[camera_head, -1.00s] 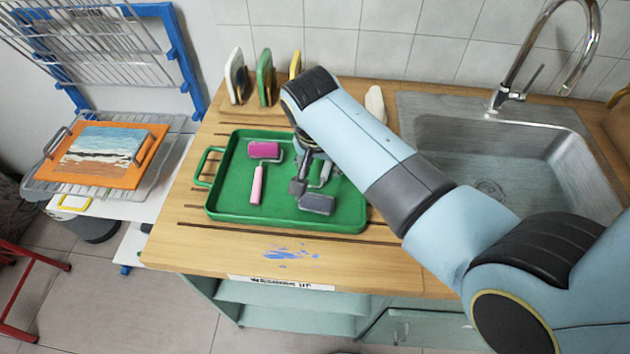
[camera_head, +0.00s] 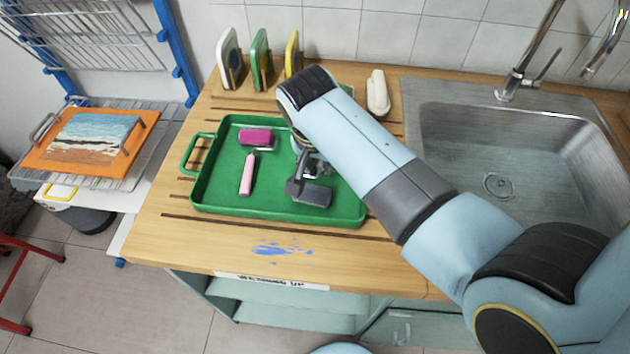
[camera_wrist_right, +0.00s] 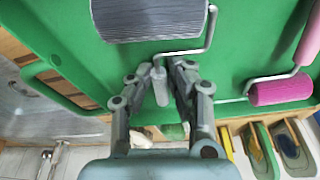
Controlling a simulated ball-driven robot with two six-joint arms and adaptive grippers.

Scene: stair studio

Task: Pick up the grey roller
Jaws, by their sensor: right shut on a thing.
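The grey roller (camera_head: 311,194) is in the green tray (camera_head: 228,198), at its right part. Its ribbed grey head also shows at the top of the right wrist view (camera_wrist_right: 150,20), with a bent wire running to a grey handle (camera_wrist_right: 160,88). My right gripper (camera_head: 306,172) is low over the tray and shut on the roller by its handle end; its two fingers flank the handle in the wrist view (camera_wrist_right: 162,68). I cannot tell whether the roller is clear of the tray floor. My arm partly hides the handle in the head view. My left gripper is not in view.
A pink roller (camera_head: 247,174) lies in the tray to the left. Several upright sponges or brushes (camera_head: 260,62) stand behind the tray. A pale object (camera_head: 378,92) lies beside the sink (camera_head: 470,150). Bare counter with blue paint marks (camera_head: 272,247) is in front.

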